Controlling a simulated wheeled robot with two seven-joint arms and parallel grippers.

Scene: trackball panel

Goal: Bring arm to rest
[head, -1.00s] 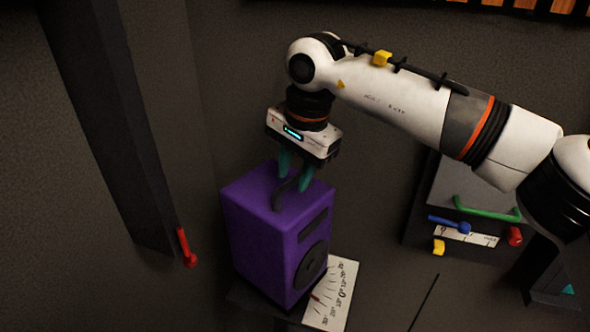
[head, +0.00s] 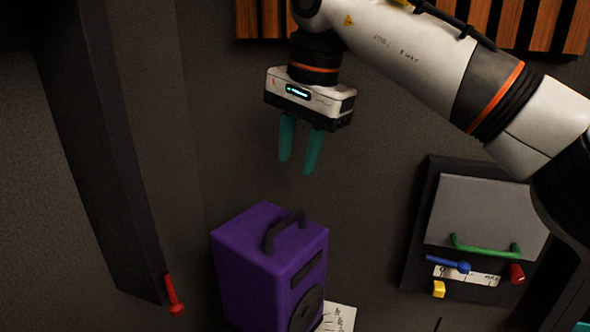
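My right gripper (head: 300,152) hangs in the upper middle of the head view, fingers pointing down. Its two teal fingers are apart with nothing between them. It is above the purple speaker box (head: 255,262) and clear of it. The box stands upright at the bottom, with a black arched handle (head: 283,231) on its top. The box's lower part is cut off by the picture edge. My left gripper is not in view.
A dark post with a red lever (head: 174,295) stands at left. A panel (head: 488,211) at right carries a green handle (head: 485,247), a blue lever (head: 449,264), and red and yellow knobs. A marked white card (head: 338,317) lies beside the box. Wooden slats (head: 262,20) line the top.

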